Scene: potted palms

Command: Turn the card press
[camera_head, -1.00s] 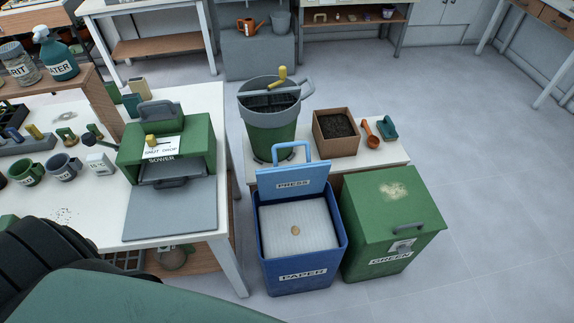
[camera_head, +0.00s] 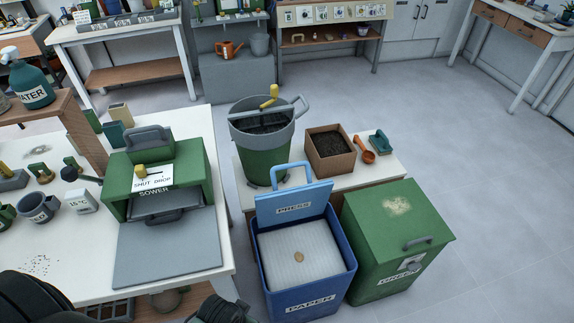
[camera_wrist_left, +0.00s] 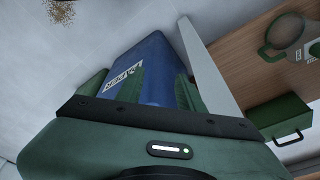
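The blue bin (camera_head: 306,300) labelled PAPER stands on the floor beside the table. Its lighter blue lid (camera_head: 293,208), labelled PRESS and topped by a loop handle, is raised at the back. In the left wrist view the blue bin (camera_wrist_left: 153,68) shows ahead of my left gripper (camera_wrist_left: 158,82). Its green fingers are apart with nothing between them, and I cannot tell how far off the bin is. My right gripper is not in view.
A green bin (camera_head: 395,240) stands close to the blue bin's right. Behind are a grey-green bucket (camera_head: 262,150) and a soil box (camera_head: 330,150) on a low white table. The green sower (camera_head: 158,180) stands on the left table. The floor at right is clear.

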